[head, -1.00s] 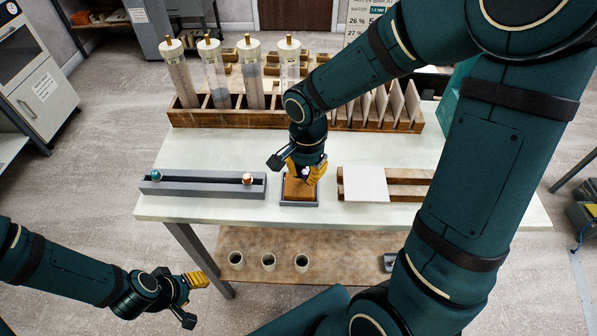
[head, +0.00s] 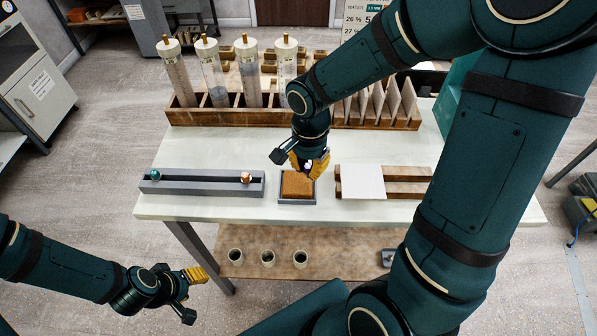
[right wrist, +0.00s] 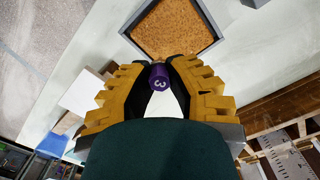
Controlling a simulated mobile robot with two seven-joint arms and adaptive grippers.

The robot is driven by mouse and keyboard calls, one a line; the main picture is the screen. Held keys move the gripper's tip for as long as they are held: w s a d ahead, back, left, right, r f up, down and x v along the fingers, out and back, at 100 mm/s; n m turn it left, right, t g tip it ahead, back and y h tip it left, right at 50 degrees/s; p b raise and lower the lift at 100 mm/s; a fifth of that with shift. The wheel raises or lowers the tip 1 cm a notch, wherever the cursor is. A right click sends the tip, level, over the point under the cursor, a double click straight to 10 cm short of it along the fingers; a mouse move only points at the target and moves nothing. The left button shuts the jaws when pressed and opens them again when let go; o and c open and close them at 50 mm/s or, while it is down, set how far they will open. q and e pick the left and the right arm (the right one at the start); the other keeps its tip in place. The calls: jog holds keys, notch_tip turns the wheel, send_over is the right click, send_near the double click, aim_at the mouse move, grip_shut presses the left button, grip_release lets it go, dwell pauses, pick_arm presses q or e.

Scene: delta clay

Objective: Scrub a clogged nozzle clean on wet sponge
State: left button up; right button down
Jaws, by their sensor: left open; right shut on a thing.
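My right gripper (head: 310,166) is shut on a nozzle with a purple end marked 3 and a white part (right wrist: 160,78); the fingers hide much of it. In the head view it is just behind and above the brown sponge (head: 297,186), which lies in a small grey tray (head: 297,202). In the right wrist view the sponge (right wrist: 175,28) shows beyond the fingertips, with the purple end apart from it. My left gripper (head: 193,296) is open and empty, low at the left, off the table.
A grey slotted holder (head: 205,186) with a teal nozzle (head: 154,175) and a copper one (head: 246,177) lies left of the sponge. A white tile (head: 362,181) rests on wooden slats at its right. A wooden rack (head: 200,117) with tall tubes stands behind.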

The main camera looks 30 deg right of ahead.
jog(key=shift+r+p, duration=1.75)
jog(key=shift+r, duration=1.1)
